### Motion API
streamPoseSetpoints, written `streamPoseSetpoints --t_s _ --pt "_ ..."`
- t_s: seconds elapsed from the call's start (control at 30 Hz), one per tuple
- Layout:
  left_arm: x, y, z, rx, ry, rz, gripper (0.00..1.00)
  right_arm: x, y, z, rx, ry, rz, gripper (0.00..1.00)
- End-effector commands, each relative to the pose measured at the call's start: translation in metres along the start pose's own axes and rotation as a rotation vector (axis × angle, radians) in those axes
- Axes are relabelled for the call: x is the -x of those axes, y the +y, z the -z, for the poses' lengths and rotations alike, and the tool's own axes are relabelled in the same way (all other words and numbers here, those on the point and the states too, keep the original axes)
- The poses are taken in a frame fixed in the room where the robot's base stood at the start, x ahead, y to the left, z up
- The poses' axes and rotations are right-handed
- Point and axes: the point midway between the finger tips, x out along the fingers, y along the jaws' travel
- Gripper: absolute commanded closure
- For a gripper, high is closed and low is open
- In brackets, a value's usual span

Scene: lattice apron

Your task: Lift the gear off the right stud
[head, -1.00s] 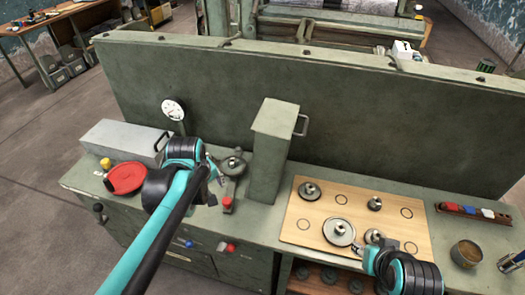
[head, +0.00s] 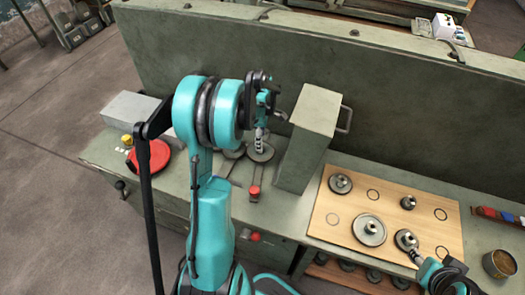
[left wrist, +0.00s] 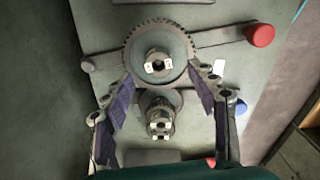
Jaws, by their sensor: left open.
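A toothed grey gear (left wrist: 160,38) sits on the right stud (left wrist: 158,64) in the left wrist view. In the head view the gear (head: 261,153) is left of the green box-shaped post. A smaller round part on another stud (left wrist: 160,112) lies right beside it, below in the wrist view. My left gripper (left wrist: 162,84) is open; its fingers are spread, with the gear's lower edge between or just beyond the tips. In the head view the left gripper (head: 261,138) points down over the gear; contact cannot be told. My right gripper (head: 413,252) is by a small gear (head: 405,239) on the wooden board.
A lever with a red knob (left wrist: 259,35) reaches out beside the gear. The green post (head: 307,150) stands close on the right. The wooden board (head: 335,233) holds several gears. A red round lid (head: 152,157) and a grey box (head: 130,109) lie left.

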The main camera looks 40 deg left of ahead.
Motion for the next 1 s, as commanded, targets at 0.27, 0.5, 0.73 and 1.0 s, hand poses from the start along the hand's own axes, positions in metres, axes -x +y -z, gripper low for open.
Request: streamPoseSetpoints --t_s 0.27,0.5,0.73,1.0 --pt "-0.041 0.002 -0.001 -0.001 0.000 -0.002 0.42 -0.012 0.000 -0.009 0.000 0.000 0.000 0.60" --pt "-0.041 0.002 -0.001 -0.002 0.000 -0.002 0.47 -0.011 0.000 -0.008 0.000 0.000 0.000 0.60" --pt "-0.041 0.002 -0.001 -0.002 0.000 -0.002 1.00 -0.011 0.000 -0.008 0.000 0.000 0.000 0.60" --pt "-0.040 0.002 -0.001 -0.002 0.000 -0.002 1.00 -0.011 0.000 -0.008 0.000 0.000 0.000 0.60"
